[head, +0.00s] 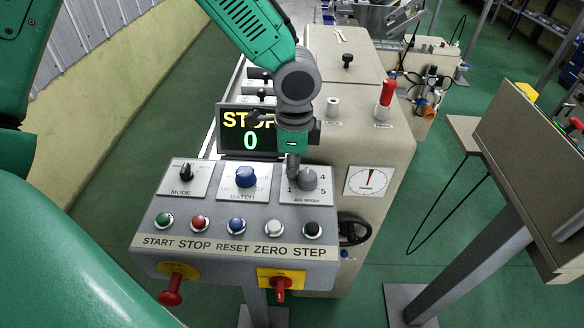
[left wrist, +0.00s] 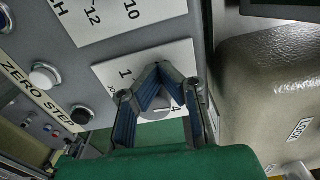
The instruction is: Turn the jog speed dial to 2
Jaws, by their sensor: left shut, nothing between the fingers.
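The jog speed dial (head: 309,179) is a grey round knob on a white plate (head: 318,199) at the right end of the control panel's top row. The figures 1 and 4 show on the plate; part of the scale is hidden by my gripper. My left gripper (head: 293,177) points down at the dial's left side, fingers shut and empty. In the left wrist view, the fingertips (left wrist: 159,70) meet over the plate (left wrist: 184,56), and the grey dial (left wrist: 155,113) shows partly behind the fingers. I cannot tell whether they touch it. The dial's pointer is not clear.
Left of the dial are the blue batch knob (head: 246,176) and black mode knob (head: 186,172). A row of push buttons, including a black step button (head: 312,229), runs below. A screen (head: 248,131) reads STOP and 0. Red handles (head: 281,287) hang on the panel front.

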